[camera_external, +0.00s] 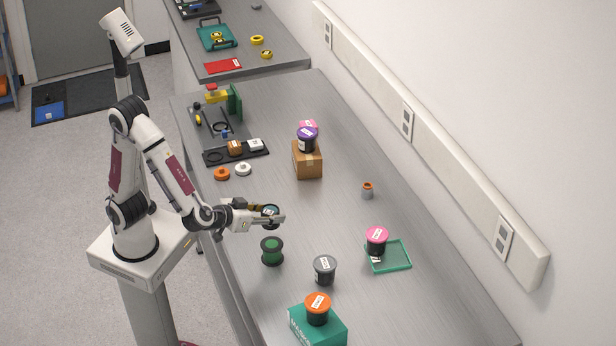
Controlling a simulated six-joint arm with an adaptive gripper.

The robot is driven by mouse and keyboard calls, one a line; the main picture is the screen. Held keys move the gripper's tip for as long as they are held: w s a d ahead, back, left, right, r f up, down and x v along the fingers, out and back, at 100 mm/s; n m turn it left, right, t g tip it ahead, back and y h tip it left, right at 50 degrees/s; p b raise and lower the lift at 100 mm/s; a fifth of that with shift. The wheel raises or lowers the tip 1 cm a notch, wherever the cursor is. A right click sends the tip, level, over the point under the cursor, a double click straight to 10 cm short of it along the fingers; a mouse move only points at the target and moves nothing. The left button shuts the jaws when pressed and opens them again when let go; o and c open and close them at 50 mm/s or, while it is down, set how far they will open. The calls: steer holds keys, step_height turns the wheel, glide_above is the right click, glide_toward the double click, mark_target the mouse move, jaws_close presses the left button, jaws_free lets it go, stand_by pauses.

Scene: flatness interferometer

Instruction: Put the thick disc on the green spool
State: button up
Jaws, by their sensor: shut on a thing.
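My gripper (274,217) reaches in from the left over the middle of the bench. It is shut on a small dark disc (270,210) with a bluish face, partly hidden by the fingers. I cannot tell its thickness well. The green spool (272,251), with dark flanges and a green middle, stands upright on the bench. It is below my gripper in the picture. The disc is held above the bench and apart from the spool.
An orange-lidded jar (317,308) sits on a teal box (333,330). A pink-lidded jar (376,240) stands on a green tray (404,263). A cardboard box (307,164) bears a purple-topped jar. Orange and white rings lie farther back.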

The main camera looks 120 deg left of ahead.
steer(key=shift+f, duration=2.05)
steer(key=shift+f, duration=0.1)
steer(key=shift+o, duration=0.2)
steer(key=shift+f, duration=1.75)
steer(key=shift+f, duration=0.1)
steer(key=o, duration=1.3)
steer(key=shift+s+d+r, duration=0.2)
steer(key=shift+d+r, duration=0.2)
steer(key=shift+d, duration=0.15)
steer(key=shift+v, duration=5.35)
